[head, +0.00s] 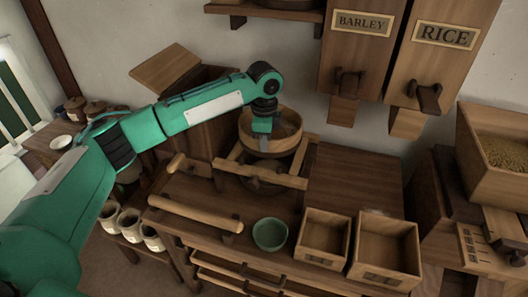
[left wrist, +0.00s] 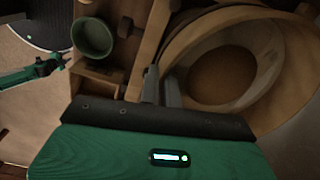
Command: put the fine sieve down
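The fine sieve, a round shallow thing with a wooden rim (head: 288,148), is at the middle of the head view, above a wooden frame (head: 292,181) on the bench. In the left wrist view the sieve (left wrist: 262,101) fills the upper right, with a pale inner ring and brown middle. My left gripper (head: 263,146) reaches down at its near left side. Its two fingers (left wrist: 162,82) are close together at the rim, seemingly pinching it. Whether the sieve touches the frame below cannot be told.
A green bowl (head: 270,234) stands on the bench front, left of two open wooden boxes (head: 324,238) (head: 386,250). The bench top (head: 352,178) right of the frame is bare. Barley (head: 361,45) and rice (head: 441,55) bins hang above. White jars (head: 130,223) stand lower left.

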